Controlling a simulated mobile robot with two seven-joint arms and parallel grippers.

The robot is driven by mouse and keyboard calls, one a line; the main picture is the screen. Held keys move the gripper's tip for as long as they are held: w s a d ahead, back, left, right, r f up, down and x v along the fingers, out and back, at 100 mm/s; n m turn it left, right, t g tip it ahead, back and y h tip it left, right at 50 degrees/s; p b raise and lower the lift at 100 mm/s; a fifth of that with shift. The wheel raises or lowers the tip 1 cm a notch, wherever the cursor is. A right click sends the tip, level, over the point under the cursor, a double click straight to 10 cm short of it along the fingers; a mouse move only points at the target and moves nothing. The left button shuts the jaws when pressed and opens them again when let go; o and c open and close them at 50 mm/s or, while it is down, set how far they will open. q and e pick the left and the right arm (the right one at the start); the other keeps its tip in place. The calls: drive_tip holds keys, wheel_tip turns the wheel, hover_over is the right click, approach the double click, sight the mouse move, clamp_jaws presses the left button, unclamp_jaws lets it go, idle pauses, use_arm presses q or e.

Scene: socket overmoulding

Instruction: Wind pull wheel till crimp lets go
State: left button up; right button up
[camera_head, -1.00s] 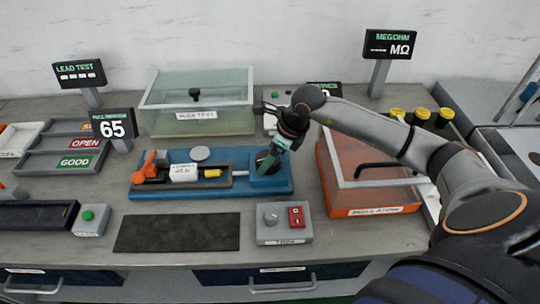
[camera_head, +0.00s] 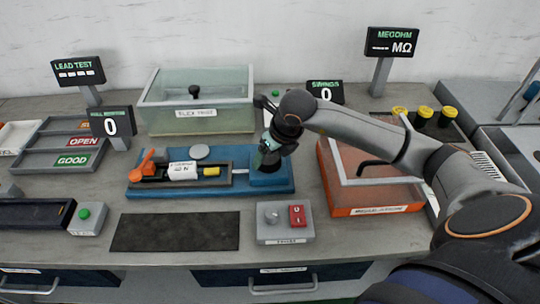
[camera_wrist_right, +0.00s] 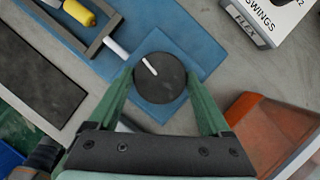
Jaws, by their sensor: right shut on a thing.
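The pull tester is a blue base (camera_head: 215,190) in the middle of the bench. An orange lever (camera_head: 142,165), a white label block (camera_head: 183,171) and a yellow piece (camera_head: 211,171) sit along its dark frame. A light rod runs to the block at its right end. The dark round pull wheel (camera_wrist_right: 160,78) with a white mark shows in the wrist view. My right gripper (camera_wrist_right: 163,84) has its green fingers on either side of the wheel, shut on it. The pull display (camera_head: 112,127) reads 0. My left gripper is not in view.
An orange-based box with a clear lid (camera_head: 370,208) stands close right of the tester. A clear tank (camera_head: 197,118) is behind it. A grey switch box (camera_head: 284,222) and dark mat (camera_head: 175,232) lie in front. Sorting trays (camera_head: 65,145) are at left.

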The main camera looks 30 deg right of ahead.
drive_tip(key=shift+r, duration=0.1)
idle(0.4)
drive_tip(key=o, duration=1.2)
drive_tip(key=shift+c, duration=0.2)
drive_tip(key=v, duration=1.2)
drive_tip(key=shift+r, duration=0.25)
drive_tip(key=shift+s, duration=0.1)
